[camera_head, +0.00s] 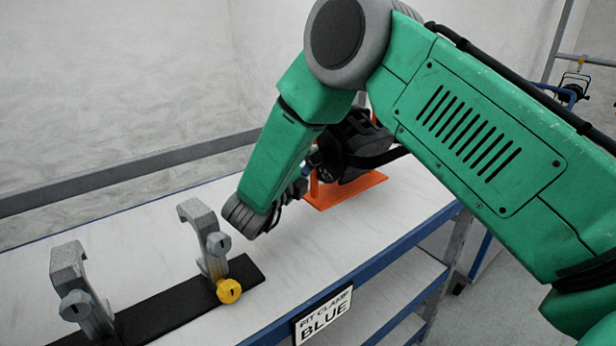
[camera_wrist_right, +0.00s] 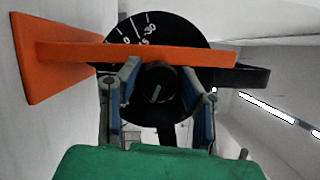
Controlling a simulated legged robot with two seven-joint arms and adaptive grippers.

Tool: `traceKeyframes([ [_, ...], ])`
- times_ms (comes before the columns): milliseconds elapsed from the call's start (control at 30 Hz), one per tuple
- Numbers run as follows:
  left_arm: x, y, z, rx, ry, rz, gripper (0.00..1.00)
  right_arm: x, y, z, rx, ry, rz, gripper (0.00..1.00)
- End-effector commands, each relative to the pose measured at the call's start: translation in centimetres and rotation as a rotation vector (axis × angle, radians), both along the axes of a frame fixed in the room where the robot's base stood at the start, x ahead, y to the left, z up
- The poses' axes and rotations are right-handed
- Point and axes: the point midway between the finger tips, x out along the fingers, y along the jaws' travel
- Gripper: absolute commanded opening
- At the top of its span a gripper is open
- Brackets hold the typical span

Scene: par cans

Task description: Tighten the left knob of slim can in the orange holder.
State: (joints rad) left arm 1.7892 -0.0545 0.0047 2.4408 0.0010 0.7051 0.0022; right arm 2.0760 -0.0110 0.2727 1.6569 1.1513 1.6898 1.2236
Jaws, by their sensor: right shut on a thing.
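The slim can (camera_head: 362,142) is black and sits in the orange holder (camera_head: 352,190) on the bench, partly hidden behind my right arm. In the wrist view the orange holder (camera_wrist_right: 48,62) runs across the can's round black dial (camera_wrist_right: 188,28), which has white scale marks. A black knob (camera_wrist_right: 157,92) with a pale line stands at the dial's centre. My right gripper (camera_wrist_right: 161,75) is shut on this knob, with one finger on each side. In the head view my right gripper (camera_head: 298,187) is small and partly hidden beside the can. My left gripper is not in view.
Two grey clamps (camera_head: 207,235) (camera_head: 72,290) stand on a black strip (camera_head: 160,308) at the front left; one has a yellow knob (camera_head: 229,291). The white bench (camera_head: 140,230) has a blue edge and a sign reading "FIT CLAMP BLUE" (camera_head: 324,317). Bench space behind the clamps is clear.

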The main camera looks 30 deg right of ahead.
Motion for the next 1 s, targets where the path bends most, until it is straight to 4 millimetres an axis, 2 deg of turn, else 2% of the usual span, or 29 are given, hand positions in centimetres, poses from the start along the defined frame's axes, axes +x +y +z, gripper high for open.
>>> traceKeyframes([
  [33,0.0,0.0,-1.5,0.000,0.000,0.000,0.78,-0.1,0.1,-1.1,0.010,-0.033,0.001,0.04],
  [100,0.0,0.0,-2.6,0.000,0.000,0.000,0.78,-0.1,0.1,-1.2,0.015,-0.090,0.002,0.04],
  [400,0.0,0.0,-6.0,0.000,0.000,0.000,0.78,-0.1,0.2,-1.1,0.031,-0.279,0.002,0.04],
  [633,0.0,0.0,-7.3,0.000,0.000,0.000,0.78,-0.1,0.2,-1.0,0.039,-0.350,0.002,0.04],
  [1000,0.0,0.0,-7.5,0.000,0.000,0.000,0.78,-0.1,0.2,-0.9,0.041,-0.371,0.001,0.04],
])
